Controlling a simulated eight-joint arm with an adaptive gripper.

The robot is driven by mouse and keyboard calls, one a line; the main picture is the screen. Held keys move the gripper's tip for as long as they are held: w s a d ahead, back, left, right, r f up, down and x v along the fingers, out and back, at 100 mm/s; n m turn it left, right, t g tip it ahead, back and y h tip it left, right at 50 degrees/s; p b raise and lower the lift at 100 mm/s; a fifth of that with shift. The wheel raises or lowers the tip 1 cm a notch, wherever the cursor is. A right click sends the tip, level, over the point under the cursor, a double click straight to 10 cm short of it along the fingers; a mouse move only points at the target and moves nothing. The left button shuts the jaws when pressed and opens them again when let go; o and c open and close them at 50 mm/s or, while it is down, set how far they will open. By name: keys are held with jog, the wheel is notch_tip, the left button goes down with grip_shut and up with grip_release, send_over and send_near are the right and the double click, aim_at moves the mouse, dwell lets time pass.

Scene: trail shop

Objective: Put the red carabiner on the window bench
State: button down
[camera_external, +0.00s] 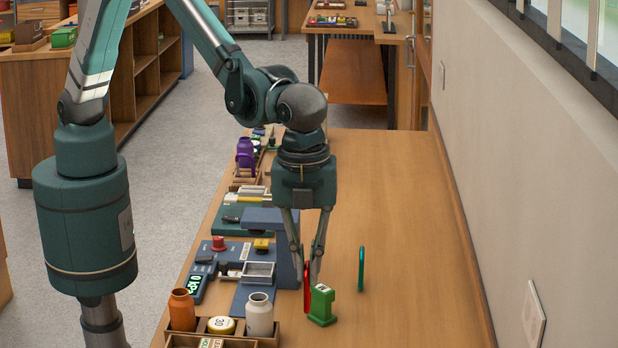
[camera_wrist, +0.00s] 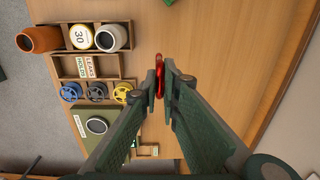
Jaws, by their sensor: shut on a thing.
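The red carabiner (camera_external: 307,292) stands on edge, narrow side toward the external camera. My gripper (camera_external: 308,280) points down and is shut on it. In the wrist view, the red carabiner (camera_wrist: 159,64) shows between the two fingertips (camera_wrist: 160,82), its far end sticking out past them. I cannot tell whether its lower end touches the wooden bench top (camera_external: 400,200). This long bench top runs beside the wall under the window; whether it is the window bench named in the task, I cannot tell.
A green carabiner (camera_external: 361,268) stands upright to the right. A small green block-like item (camera_external: 322,306) is close beside the red carabiner. A wooden tray with an orange jar (camera_external: 181,310) and a white jar (camera_external: 259,315) is front left.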

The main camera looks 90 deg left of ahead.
aim_at(308, 298)
jog(key=shift+f, duration=0.5)
jog(key=shift+a+f, duration=0.1)
jog(key=shift+f, duration=0.05)
jog(key=shift+f, duration=2.95)
jog(key=shift+w, duration=0.1)
jog(key=shift+f, duration=1.9)
jog(key=shift+f, duration=0.15)
jog(key=c, duration=2.6)
grip_release()
